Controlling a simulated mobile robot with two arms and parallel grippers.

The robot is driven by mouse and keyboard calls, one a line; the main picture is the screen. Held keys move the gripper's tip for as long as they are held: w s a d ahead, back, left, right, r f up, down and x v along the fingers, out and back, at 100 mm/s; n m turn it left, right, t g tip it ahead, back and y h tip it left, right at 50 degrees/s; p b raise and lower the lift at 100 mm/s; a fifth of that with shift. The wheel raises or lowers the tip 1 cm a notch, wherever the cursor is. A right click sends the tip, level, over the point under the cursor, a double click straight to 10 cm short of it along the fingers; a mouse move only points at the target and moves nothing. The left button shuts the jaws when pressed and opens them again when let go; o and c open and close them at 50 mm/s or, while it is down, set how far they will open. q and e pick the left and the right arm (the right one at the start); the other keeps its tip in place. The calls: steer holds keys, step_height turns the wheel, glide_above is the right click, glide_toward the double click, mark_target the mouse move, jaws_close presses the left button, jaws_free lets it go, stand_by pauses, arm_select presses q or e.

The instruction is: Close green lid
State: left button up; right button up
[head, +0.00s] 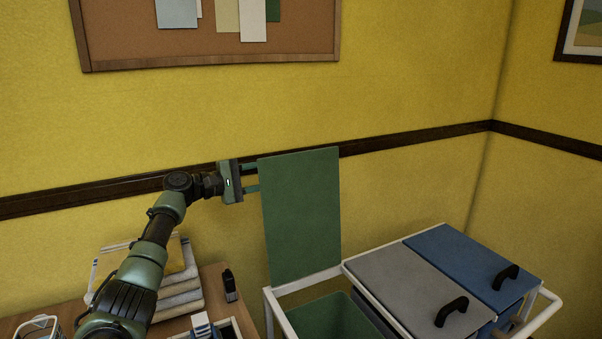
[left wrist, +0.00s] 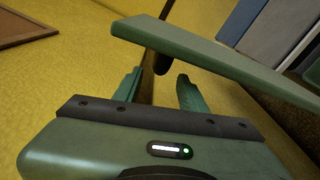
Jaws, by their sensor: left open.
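The green lid (head: 301,215) stands open and upright above the green bin (head: 325,318), the left one on the white-framed cart. My left gripper (head: 252,178) is at the lid's upper left edge in the head view. In the left wrist view the lid (left wrist: 225,55) crosses just beyond my fingers (left wrist: 158,90), which are apart with nothing seen between them. In the head view the fingertips are close to the lid's edge; I cannot tell whether they touch it. My right gripper is not in view.
A grey lid (head: 405,285) and a blue lid (head: 475,262), both with black handles, lie closed to the right. The yellow wall is behind the lid.

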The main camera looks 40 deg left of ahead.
mark_target(293, 170)
arm_select(q)
steer(key=shift+h, duration=0.5)
steer(key=x, duration=0.1)
steer(key=p+x, duration=0.1)
steer(key=x, duration=0.2)
steer(key=shift+w+d+r, duration=0.1)
steer(key=shift+d+r, duration=0.2)
steer(key=shift+r, duration=0.1)
steer(key=x, duration=0.1)
steer(key=p+x, duration=0.1)
steer(key=shift+w+f, duration=0.25)
steer(key=shift+w, duration=0.1)
steer(key=shift+w+d+f, duration=0.1)
steer(key=shift+w, duration=0.25)
steer(key=shift+w+d, duration=0.1)
steer(key=shift+w, duration=0.05)
jaws_close()
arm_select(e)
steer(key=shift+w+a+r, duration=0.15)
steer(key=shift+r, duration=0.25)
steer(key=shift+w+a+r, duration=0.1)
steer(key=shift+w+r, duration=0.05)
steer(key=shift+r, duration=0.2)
